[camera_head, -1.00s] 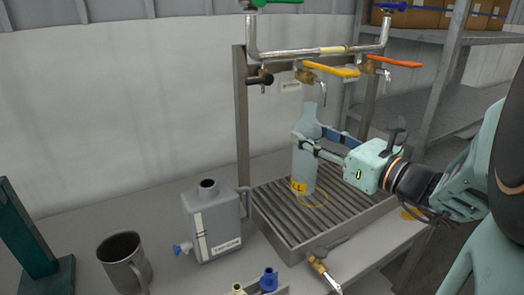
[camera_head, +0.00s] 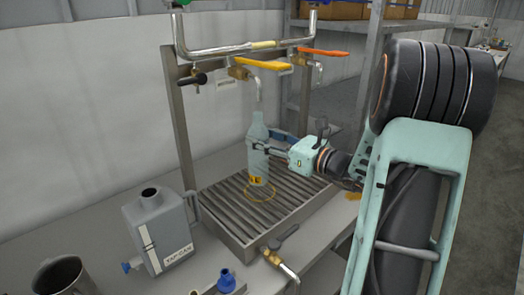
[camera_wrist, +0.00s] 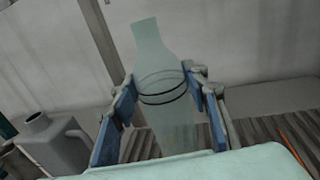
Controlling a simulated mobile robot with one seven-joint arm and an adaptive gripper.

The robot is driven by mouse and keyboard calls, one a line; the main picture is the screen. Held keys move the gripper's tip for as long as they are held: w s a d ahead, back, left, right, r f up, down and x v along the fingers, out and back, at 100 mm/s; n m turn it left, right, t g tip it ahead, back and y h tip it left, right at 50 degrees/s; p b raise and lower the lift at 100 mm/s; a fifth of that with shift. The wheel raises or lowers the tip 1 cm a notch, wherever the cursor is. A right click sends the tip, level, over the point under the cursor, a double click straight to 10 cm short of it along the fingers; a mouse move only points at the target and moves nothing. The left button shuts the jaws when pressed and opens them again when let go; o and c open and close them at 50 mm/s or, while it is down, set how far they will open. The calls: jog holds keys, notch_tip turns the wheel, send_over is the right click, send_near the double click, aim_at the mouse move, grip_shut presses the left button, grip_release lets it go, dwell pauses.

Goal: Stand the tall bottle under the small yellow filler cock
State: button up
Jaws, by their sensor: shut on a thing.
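The tall pale, translucent bottle (camera_head: 257,152) stands upright over the slatted drain tray (camera_head: 225,232) in the head view. A yellow label shows near its base. My gripper (camera_head: 263,148) is shut on its body from the right; the bottle (camera_wrist: 163,95) also shows between the blue pads of my gripper (camera_wrist: 160,80) in the wrist view. The yellow-handled cock (camera_head: 262,65) is above, its spout just over the bottle's mouth in the picture. A yellow ring (camera_head: 262,201) is marked on the slats at the bottle's base. I cannot tell whether the base touches them.
An orange-handled cock (camera_head: 322,52) is to the right and a black-handled one (camera_head: 192,79) to the left. A grey can (camera_head: 160,232) stands left of the tray. A metal mug (camera_head: 62,278) is at front left. A brass tap (camera_head: 281,264) is at the tray's front.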

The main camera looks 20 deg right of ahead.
jog(key=shift+w+d+f, duration=0.15)
jog(key=shift+w+f, duration=0.05)
jog(key=shift+f, duration=0.6)
jog(key=shift+w+d+f, duration=0.1)
jog(key=shift+w+f, duration=0.05)
jog(key=shift+f, duration=0.6)
jog(key=shift+w+d+f, duration=0.15)
jog(key=shift+w+f, duration=0.05)
jog(key=shift+f, duration=0.7)
jog(key=shift+f+b, duration=0.15)
jog(key=shift+b, duration=0.2)
jog(key=o, duration=1.1)
